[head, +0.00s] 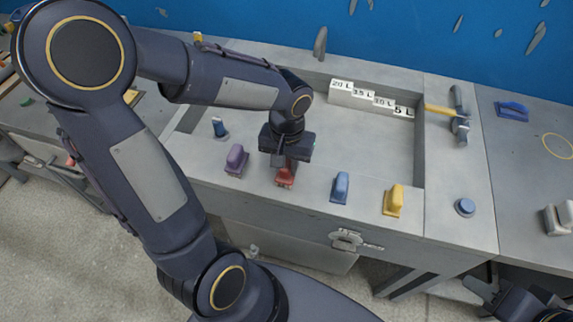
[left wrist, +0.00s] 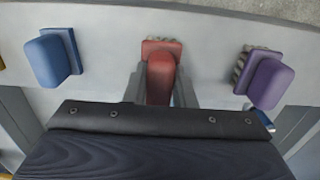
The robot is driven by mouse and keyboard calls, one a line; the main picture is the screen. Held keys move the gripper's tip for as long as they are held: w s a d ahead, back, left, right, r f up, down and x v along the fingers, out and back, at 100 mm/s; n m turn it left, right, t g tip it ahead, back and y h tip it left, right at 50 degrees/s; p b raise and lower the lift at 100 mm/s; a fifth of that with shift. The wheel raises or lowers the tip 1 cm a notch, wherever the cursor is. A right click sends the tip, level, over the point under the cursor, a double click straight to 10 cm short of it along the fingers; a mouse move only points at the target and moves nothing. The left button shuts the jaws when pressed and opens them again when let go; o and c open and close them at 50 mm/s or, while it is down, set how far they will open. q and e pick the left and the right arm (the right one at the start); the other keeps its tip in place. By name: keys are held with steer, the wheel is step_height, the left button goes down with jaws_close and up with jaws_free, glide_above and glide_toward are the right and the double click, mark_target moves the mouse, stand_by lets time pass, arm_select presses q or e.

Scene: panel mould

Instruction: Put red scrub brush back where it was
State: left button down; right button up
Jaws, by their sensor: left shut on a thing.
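The red scrub brush (head: 285,179) is at the front ledge of the mould, between the purple brush (head: 236,160) and the blue brush (head: 340,187). My left gripper (head: 283,163) points down over it and is shut on its handle. In the left wrist view the red brush (left wrist: 161,72) sits between the two fingers, with its base over the grey ledge. I cannot tell whether the base touches the ledge. Part of my right gripper (head: 513,301) shows at the bottom right corner; its jaw state is unclear.
A yellow brush (head: 393,200) stands further right on the ledge. The mould's recessed floor (head: 350,140) is mostly bare, with a stepped white block (head: 370,97) at the back. A hammer (head: 459,115) and a round blue piece (head: 465,207) lie on the right.

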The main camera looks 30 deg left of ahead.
arm_select(q)
steer(key=shift+f, duration=0.3)
steer(key=shift+f, duration=0.2)
steer(key=c, duration=1.2)
jaws_free()
steer(key=shift+r, duration=0.1)
